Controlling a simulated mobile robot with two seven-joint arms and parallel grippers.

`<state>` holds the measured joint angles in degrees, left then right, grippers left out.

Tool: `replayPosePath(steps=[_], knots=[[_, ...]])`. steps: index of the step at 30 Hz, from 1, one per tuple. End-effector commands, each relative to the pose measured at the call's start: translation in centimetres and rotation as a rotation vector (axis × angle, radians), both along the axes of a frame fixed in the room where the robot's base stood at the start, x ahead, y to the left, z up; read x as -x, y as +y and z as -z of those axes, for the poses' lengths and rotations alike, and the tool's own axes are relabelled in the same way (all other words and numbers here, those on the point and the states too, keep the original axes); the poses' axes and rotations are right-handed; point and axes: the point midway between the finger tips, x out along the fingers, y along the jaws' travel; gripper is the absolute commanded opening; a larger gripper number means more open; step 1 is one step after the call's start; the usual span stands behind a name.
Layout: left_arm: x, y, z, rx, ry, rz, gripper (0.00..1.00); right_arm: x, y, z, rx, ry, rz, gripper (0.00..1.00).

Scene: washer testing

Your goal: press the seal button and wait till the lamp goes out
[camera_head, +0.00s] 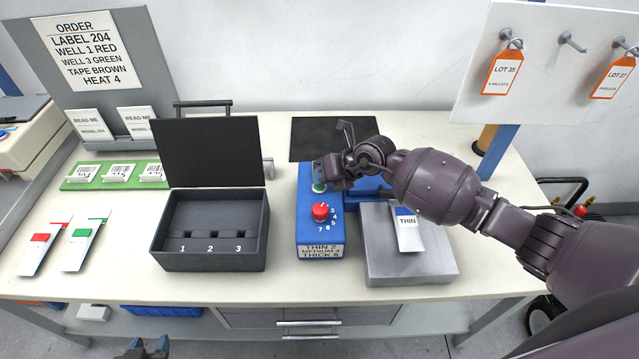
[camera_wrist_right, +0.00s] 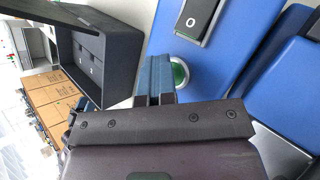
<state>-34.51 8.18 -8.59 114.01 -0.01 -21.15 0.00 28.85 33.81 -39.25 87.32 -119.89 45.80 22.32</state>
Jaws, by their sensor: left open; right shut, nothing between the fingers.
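The blue sealer (camera_head: 309,232) stands mid-table with a red numbered dial (camera_head: 320,212) on top. Its front label reads THIN 2, MEDIUM 4, THICK 6. A round green button (camera_head: 319,188) sits behind the dial; it also shows, partly covered, in the right wrist view (camera_wrist_right: 181,73). My right gripper (camera_head: 322,172) is shut and empty, its fingertips at the button; I cannot tell whether they press it. No separate lamp can be made out. My left gripper (camera_head: 149,347) is open and empty at the bottom edge, in front of the table.
A THIN pouch (camera_head: 408,230) lies on the steel plate (camera_head: 412,272) right of the sealer. An open black case (camera_head: 210,258) with wells 1, 2, 3 stands left. Red and green packets (camera_head: 84,240) lie further left. An order board (camera_head: 85,50) stands behind.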

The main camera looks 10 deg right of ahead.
Motion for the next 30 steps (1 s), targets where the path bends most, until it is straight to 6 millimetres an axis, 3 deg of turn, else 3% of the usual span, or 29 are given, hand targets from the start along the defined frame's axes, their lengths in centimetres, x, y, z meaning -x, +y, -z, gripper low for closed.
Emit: replayPosePath(steps=[11,30], knots=[[0.0,0.0,0.1,0.0,-0.001,0.0,0.43,0.2,0.0,0.7,0.004,0.008,-0.001,0.0],[-0.1,0.0,-1.1,0.0,-0.005,0.0,0.43,0.3,0.0,0.0,0.004,0.008,-0.001,0.0]])
